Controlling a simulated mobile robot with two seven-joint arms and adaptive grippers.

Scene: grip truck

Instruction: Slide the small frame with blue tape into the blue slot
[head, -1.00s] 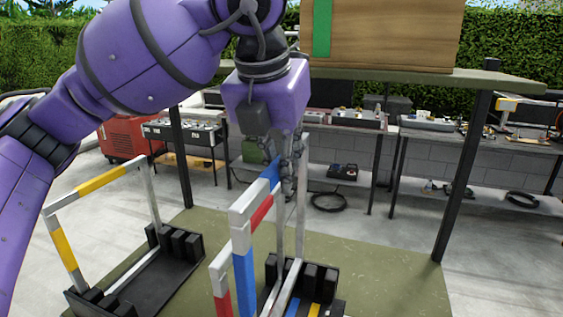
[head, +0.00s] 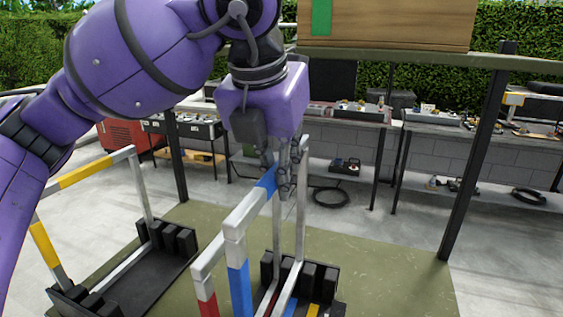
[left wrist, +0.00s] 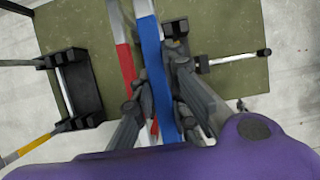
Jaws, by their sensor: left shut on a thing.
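The small frame with blue tape (head: 240,285) is a white bar frame with blue bands on its top bar and near leg. My left gripper (head: 283,177) is shut on its top bar at the blue tape. In the left wrist view the blue bar (left wrist: 155,70) runs between the fingers (left wrist: 160,110). A red-taped frame (head: 207,308) stands close to its left. A black slotted base (head: 325,278) with blue and yellow stripes lies below. The lower ends of the held frame are out of view, so I cannot tell if they are in the blue slot.
A yellow-taped frame (head: 85,173) stands in another black base (head: 135,285) at left. A green-brown shelf (head: 430,60) carries a wooden box (head: 400,25) above, with a dark post (head: 480,150) at right. Cluttered benches stand behind.

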